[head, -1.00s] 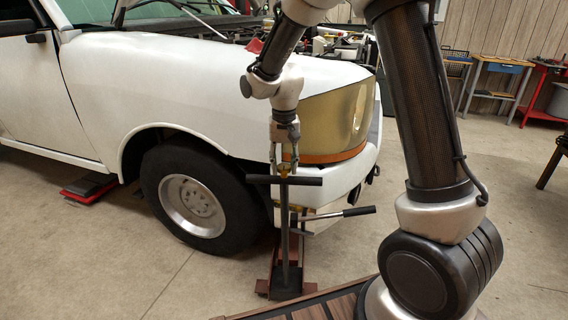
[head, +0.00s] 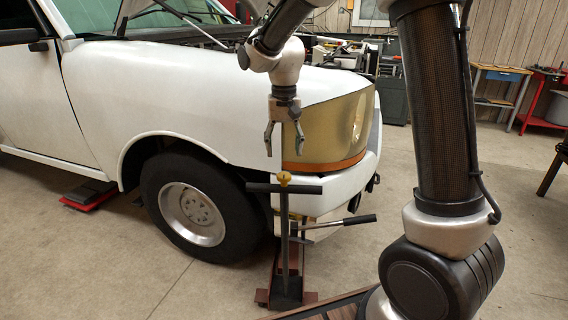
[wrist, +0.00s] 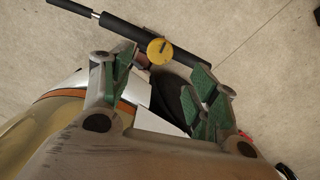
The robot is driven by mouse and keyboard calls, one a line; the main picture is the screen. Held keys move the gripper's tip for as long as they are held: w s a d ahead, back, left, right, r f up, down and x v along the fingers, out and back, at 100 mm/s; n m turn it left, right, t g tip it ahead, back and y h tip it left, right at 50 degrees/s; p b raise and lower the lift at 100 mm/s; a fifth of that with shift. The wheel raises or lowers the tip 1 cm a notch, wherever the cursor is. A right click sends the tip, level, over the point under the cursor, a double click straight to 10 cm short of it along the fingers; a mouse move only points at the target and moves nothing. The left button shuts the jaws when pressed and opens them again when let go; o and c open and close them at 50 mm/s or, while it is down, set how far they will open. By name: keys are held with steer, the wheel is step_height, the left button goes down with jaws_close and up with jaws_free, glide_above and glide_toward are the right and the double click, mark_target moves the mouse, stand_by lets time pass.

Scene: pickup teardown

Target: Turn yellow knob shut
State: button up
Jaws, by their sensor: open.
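The yellow knob (head: 285,177) sits on top of the black T-handle (head: 300,189) of the floor jack, in front of the pickup's bumper. In the wrist view the knob (wrist: 159,50) is a round yellow disc with a dark mark, beside the black bar. My gripper (head: 284,140) points down above the knob, apart from it. In the wrist view my gripper (wrist: 165,80) has its green-padded fingers spread wide, with nothing between them. The knob shows just beyond the gap between the fingertips.
The white pickup (head: 215,95) stands close behind my gripper, with its headlight and bumper near it. A lever with a black grip (head: 358,220) sticks out right of the jack (head: 285,290). Open floor lies at left front. A workbench (head: 500,80) stands at the back right.

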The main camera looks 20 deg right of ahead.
step_height(320, 180, up, 4)
steer(key=shift+f, duration=0.15)
stand_by(0.3)
steer(key=s+d+r+n+t, duration=0.1)
steer(key=s+d+r+t, duration=0.1)
steer(key=s+d, duration=0.5)
steer(key=s+d+r+n+t, duration=0.1)
steer(key=s+d, duration=0.7)
steer(key=s, duration=1.2)
steer(key=shift+r+n+t, duration=0.3)
steer(key=shift+r+t, duration=0.4)
steer(key=shift+r, duration=0.45)
